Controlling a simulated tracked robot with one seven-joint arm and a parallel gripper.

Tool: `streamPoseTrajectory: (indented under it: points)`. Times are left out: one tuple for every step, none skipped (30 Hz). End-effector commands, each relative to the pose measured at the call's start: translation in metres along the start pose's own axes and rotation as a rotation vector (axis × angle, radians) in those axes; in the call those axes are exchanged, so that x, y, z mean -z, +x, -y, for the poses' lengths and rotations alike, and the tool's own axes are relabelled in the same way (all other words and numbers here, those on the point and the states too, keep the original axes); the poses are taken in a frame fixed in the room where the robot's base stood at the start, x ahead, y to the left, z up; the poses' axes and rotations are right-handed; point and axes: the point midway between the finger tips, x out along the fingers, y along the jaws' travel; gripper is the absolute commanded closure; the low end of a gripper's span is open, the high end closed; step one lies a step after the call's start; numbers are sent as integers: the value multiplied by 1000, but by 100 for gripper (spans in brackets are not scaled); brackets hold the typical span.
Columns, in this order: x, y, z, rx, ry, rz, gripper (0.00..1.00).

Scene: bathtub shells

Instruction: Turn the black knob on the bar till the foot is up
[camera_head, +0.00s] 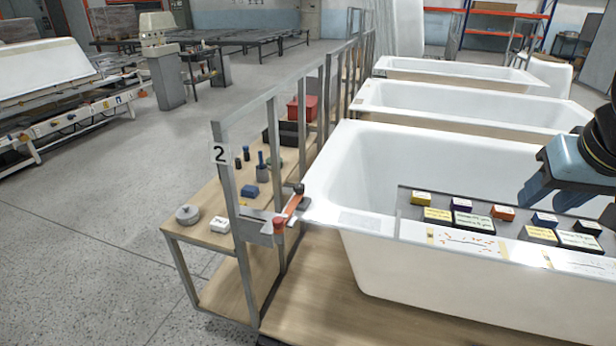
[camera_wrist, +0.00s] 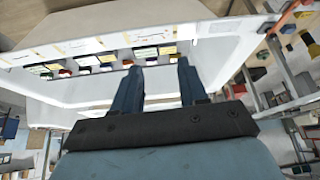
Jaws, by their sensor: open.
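The bar (camera_head: 291,208) is short and orange-red, at the near left corner of the front tub's rim, beside the metal frame. A small black knob (camera_head: 299,188) sits at its far end and a red piece (camera_head: 279,225) at its near end. I cannot tell the foot's height. The bar (camera_wrist: 284,17) also shows at the top right in the wrist view. My gripper (camera_head: 545,198) is at the right in the head view, above the front tub and well away from the bar. Its two dark blue fingers are apart and empty in the wrist view (camera_wrist: 158,76).
The front white tub (camera_head: 400,270) carries a board (camera_head: 404,212) with several small labelled boxes. A metal frame (camera_head: 240,190) with a "2" sign stands along the tub's left. Its wooden shelf (camera_head: 190,232) holds small items. Two more tubs (camera_head: 470,105) stand behind.

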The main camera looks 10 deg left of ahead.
Motion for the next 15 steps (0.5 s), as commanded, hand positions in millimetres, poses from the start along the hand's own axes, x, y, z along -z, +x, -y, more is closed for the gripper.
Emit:
streamPoseTrajectory:
  points:
    - [0, 0, 0, 0, 0, 0, 57]
    - [0, 0, 0, 0, 0, 0, 57]
    - [0, 0, 0, 0, 0, 0, 57]
    - [0, 0, 0, 0, 0, 0, 57]
    - [0, 0, 0, 0, 0, 0, 56]
    - [0, 0, 0, 0, 0, 0, 53]
    - [1, 0, 0, 1, 1, 1, 50]
    - [2, 0, 1, 3, 1, 2, 47]
    - [5, -1, 2, 6, 3, 4, 43]
    - [8, -1, 2, 9, 5, 7, 40]
    - [12, -1, 4, 14, 8, 12, 37]
    - [19, 0, 6, 21, 14, 19, 36]
    - [25, 0, 10, 27, 20, 26, 36]
    - [32, 0, 13, 34, 26, 34, 36]
    - [42, 1, 17, 44, 37, 46, 36]
